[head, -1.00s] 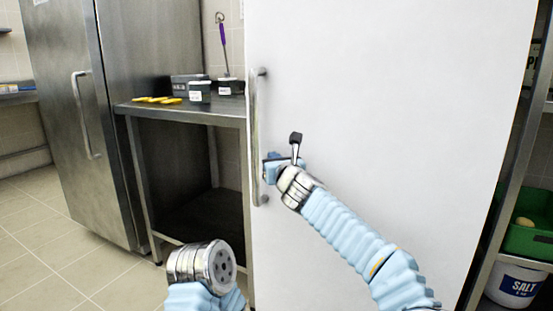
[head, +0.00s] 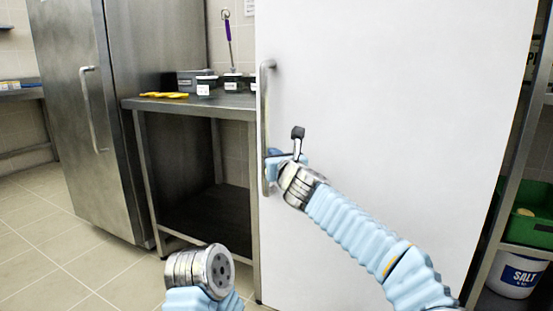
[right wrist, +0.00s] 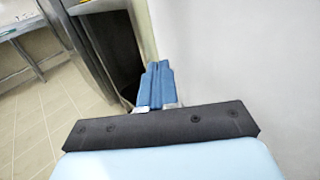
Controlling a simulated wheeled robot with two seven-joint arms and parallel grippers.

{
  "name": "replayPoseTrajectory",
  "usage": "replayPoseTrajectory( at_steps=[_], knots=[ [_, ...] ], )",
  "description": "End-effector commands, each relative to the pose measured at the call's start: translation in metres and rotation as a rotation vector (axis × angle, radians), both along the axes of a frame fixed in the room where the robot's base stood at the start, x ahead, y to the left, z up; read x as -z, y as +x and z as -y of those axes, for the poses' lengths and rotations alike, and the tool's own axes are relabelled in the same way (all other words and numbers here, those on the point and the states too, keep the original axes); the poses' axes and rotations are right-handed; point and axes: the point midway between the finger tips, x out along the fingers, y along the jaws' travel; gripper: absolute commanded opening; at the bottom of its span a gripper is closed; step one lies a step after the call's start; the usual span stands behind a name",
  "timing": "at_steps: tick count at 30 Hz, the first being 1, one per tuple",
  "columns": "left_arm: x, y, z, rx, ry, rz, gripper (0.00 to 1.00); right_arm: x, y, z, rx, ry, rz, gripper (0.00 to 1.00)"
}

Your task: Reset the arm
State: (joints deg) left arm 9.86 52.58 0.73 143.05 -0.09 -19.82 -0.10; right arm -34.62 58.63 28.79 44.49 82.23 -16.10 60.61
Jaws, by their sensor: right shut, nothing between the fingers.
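My right arm (head: 365,240) reaches up and left in front of a large white door (head: 400,100). Its right gripper (head: 272,160) is shut and empty, at the lower part of the door's vertical metal handle (head: 267,100). In the head view the gripper overlaps the handle; I cannot tell whether they touch. The right wrist view shows the blue fingers (right wrist: 156,82) together with nothing between them and the white door surface to their right. My left arm (head: 200,275) shows at the bottom with its round metal wrist end; no left fingers are visible.
A steel table (head: 190,104) stands left of the door, with dark containers (head: 207,85) and yellow items (head: 164,95) on it. A steel fridge (head: 120,130) is farther left. A shelf at right holds a green crate (head: 530,228) and a salt bucket (head: 516,274). Tiled floor is clear at lower left.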

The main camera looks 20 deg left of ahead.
Motion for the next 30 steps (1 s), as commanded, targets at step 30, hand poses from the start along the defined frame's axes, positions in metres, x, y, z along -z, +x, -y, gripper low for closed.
replayPoseTrajectory(
  at_steps=[30],
  knots=[
    [0.049,0.002,-0.001,-0.007,0.003,0.010,1.00,0.120,-0.034,0.031,0.031,-0.414,0.141,0.00]
  ],
)
